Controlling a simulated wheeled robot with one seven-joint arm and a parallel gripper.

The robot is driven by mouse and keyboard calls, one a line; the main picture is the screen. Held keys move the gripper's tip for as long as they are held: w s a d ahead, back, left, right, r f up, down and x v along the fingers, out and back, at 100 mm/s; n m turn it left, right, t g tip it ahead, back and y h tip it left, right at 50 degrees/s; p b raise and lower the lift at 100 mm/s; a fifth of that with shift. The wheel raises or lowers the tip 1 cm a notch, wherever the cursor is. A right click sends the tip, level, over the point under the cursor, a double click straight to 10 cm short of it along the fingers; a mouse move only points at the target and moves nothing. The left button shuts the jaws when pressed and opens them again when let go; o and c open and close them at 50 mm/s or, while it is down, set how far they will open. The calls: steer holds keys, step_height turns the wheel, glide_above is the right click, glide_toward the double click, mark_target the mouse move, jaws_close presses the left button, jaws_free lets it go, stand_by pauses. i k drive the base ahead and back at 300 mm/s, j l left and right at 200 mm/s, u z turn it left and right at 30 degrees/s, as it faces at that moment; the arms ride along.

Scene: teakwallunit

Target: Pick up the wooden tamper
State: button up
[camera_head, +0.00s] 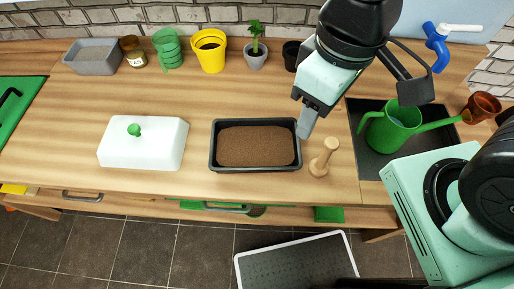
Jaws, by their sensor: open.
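The wooden tamper (323,158) stands upright on the wooden counter, with a round base and a knobbed handle. It is just right of a black tray filled with brown soil. My gripper (362,107) is open and empty, above and to the right of the tamper. One finger hangs over the tray's right edge, and the other is near the green watering can. Nothing is between the fingers.
The black soil tray (215,160) sits mid-counter, with a white lidded box (150,150) to its left. The green watering can (393,127) stands in a dark tray (366,165) at right. Pots, including a yellow one (209,58), line the back wall. The front counter strip is clear.

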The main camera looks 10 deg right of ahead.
mark_target(318, 168)
steer(key=k+j+z, duration=0.2)
steer(key=j+z, duration=0.15)
steer(key=j, duration=0.2)
steer(key=k+j+z, duration=0.4)
steer(key=j, duration=0.15)
steer(key=k+j+z, duration=0.35)
steer(key=i+j, duration=0.1)
